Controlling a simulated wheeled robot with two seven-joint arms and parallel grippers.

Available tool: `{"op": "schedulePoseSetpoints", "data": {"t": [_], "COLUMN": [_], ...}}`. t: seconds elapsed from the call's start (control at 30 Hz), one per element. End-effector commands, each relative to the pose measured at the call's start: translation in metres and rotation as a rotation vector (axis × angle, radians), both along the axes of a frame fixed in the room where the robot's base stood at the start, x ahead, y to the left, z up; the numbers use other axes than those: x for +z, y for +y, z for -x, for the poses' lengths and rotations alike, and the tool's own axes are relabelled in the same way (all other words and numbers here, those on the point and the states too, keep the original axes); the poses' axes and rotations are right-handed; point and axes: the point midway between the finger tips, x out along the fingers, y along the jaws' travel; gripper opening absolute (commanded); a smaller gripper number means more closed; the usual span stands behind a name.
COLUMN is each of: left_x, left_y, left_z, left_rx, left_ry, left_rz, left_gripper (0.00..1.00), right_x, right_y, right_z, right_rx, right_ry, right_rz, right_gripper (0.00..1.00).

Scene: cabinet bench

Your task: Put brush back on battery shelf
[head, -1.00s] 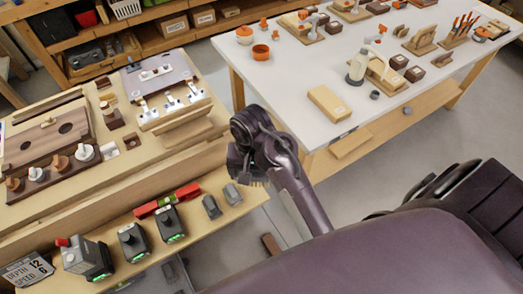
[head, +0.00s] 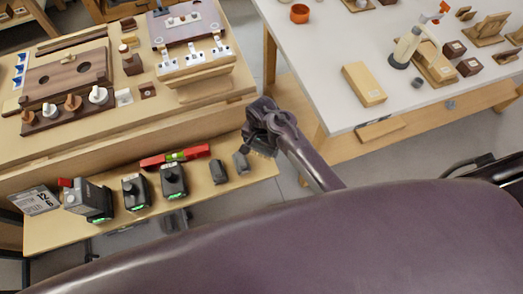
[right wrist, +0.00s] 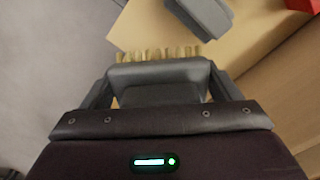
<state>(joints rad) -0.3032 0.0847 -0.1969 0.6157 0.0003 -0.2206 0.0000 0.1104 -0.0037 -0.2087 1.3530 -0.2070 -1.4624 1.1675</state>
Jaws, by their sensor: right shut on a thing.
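The shelf is a low wooden ledge in front of the left bench. On it stand several dark batteries (head: 173,180) with green lights. My left gripper is not in view.
A white table (head: 340,110) with a tan box (head: 364,84) stands to the right. Some shelf front is bare.

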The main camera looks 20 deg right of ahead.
Motion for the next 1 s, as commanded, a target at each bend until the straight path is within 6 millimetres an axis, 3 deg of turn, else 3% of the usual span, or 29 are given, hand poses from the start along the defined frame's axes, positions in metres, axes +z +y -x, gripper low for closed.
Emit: {"op": "schedulePoseSetpoints", "data": {"t": [0.33, 1.0], "left_x": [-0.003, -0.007], "left_y": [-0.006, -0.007], "left_z": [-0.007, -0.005], "left_rx": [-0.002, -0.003], "left_ry": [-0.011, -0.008], "left_rz": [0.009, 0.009], "left_gripper": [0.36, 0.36], "right_x": [-0.039, -0.053], "right_y": [0.0, 0.0], "right_z": [0.0, 0.0], "right_rx": [0.001, 0.001], "right_ry": [0.001, -0.001], "right_rz": [0.001, -0.001], "right_gripper": [0.62, 0.62]}}
